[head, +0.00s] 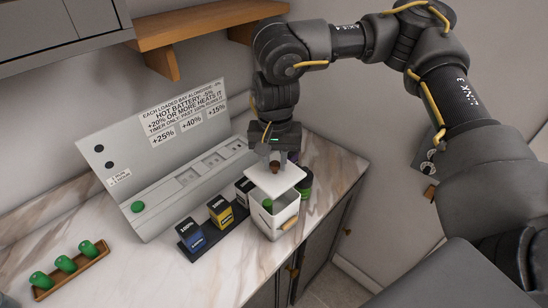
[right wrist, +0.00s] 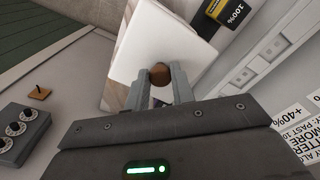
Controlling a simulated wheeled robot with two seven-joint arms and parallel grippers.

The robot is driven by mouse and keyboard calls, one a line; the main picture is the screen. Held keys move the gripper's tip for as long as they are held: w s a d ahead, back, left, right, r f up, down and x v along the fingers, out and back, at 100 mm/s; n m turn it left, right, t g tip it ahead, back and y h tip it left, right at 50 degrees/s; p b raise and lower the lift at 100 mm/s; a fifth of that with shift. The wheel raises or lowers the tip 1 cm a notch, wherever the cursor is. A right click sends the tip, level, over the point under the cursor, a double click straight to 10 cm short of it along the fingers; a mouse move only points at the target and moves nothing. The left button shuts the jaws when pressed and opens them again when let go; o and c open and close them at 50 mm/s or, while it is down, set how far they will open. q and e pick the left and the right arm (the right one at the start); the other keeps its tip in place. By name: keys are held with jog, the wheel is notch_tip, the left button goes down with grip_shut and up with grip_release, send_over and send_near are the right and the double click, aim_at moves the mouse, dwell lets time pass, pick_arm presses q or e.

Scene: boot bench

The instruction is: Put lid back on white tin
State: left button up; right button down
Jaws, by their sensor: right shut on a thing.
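The lid is above the tin's opening, with a gap visible at the front. In the right wrist view the fingers (right wrist: 158,88) close on the round knob (right wrist: 160,74), with the lid (right wrist: 163,45) behind. My left gripper is out of view.
A dark rack holds blue (head: 191,234), yellow (head: 220,211) and black (head: 243,190) batteries left of the tin. Dark and green round items (head: 305,185) stand right behind it. A grey labelled panel (head: 160,165) stands behind. A wooden tray (head: 70,276) holds green pieces at front left.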

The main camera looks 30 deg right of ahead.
aim_at(274, 173)
jog(key=shift+w+f, duration=0.2)
jog(key=shift+f, duration=0.35)
jog(key=shift+f+b, duration=0.3)
jog(key=shift+b, duration=0.05)
jog(key=shift+s+f, duration=0.1)
jog(key=shift+f, duration=0.35)
jog(key=shift+f+b, duration=1.55)
jog(key=shift+f, duration=0.4)
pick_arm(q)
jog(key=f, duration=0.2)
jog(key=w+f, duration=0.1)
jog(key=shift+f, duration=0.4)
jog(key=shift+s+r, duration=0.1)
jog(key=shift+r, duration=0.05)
pick_arm(e)
jog(key=shift+f, duration=0.2)
